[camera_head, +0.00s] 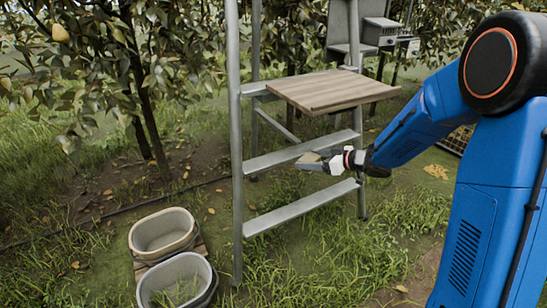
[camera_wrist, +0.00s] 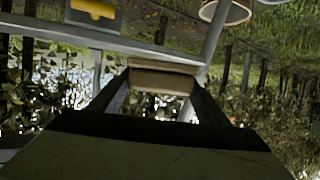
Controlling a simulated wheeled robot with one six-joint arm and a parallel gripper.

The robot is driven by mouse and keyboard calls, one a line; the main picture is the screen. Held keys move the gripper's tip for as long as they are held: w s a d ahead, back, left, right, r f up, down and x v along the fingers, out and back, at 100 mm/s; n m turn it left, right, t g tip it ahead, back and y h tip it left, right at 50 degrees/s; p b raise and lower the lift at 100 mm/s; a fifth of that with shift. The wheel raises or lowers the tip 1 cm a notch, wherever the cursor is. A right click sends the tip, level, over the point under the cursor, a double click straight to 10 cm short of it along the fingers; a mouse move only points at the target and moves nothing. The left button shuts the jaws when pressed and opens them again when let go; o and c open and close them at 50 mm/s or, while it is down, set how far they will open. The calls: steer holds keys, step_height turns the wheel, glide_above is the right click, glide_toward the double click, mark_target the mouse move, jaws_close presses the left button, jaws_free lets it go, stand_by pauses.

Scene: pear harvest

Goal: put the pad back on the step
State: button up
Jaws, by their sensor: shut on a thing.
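My gripper (camera_head: 312,162) is shut on a small beige-brown pad (camera_wrist: 163,78). In the wrist view the pad sits across the fingertips. The gripper points left and overlaps the right part of the metal ladder's middle step (camera_head: 285,155). Whether the pad touches the step cannot be told. A lower step (camera_head: 290,214) is bare. The wrist view also shows grey metal ladder parts (camera_wrist: 150,46) beyond the fingers.
A wooden board (camera_head: 330,92) lies across the ladder above the gripper. Two buckets (camera_head: 162,233) (camera_head: 176,280) stand on the ground at lower left. A pear (camera_head: 60,33) hangs in the tree. A grey box (camera_head: 381,32) sits behind the board. Grass in front is clear.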

glide_above(274, 159)
steer(key=shift+s+d, duration=0.1)
steer(key=shift+s, duration=0.05)
steer(key=shift+f, duration=1.8)
steer(key=shift+f, duration=0.1)
steer(key=o, duration=1.1)
steer(key=shift+o, duration=0.2)
steer(key=v, duration=1.1)
steer(key=shift+s+d+r, duration=0.2)
steer(key=shift+d, duration=0.05)
steer(key=shift+d, duration=0.1)
